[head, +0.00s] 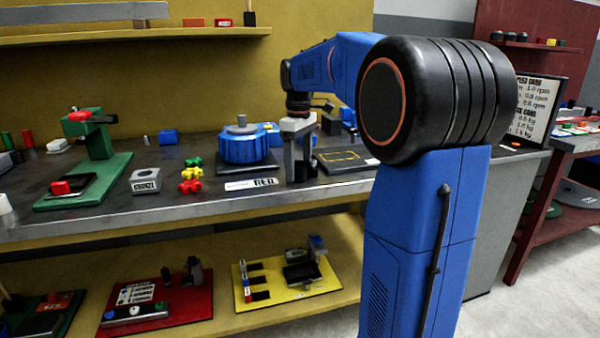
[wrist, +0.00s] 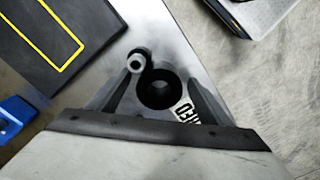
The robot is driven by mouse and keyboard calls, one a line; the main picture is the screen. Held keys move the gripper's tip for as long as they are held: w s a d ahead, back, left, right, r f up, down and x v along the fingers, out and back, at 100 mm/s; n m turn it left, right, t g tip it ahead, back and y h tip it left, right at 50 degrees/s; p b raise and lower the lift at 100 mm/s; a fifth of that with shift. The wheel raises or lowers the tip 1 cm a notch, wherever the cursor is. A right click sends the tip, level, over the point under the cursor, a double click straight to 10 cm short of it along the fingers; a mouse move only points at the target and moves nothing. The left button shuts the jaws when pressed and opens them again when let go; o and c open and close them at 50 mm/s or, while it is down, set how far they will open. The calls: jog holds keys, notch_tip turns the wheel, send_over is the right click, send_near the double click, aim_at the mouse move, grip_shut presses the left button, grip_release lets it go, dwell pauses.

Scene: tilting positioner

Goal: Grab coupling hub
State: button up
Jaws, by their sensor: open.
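In the wrist view, a dark round piece with a wide central hole (wrist: 158,90), which looks like the coupling hub, lies between my two fingers. A small grey sleeve-like cylinder with a bore (wrist: 137,60) is close beside it, near the left finger; I cannot tell whether the two are joined. My gripper (wrist: 162,88) is open, with one finger on each side of the dark piece. In the head view my gripper (head: 300,172) points down at the bench top, and its fingers largely hide what is between them.
A blue round positioner (head: 243,150) stands left of my gripper. A black mat with a yellow outline (head: 345,158) lies to the right. A lettered label (head: 252,184) lies in front of the positioner. A grey block (head: 145,181) and red, yellow and green pieces (head: 190,175) are farther left.

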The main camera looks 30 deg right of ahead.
jog(key=shift+f, duration=0.4)
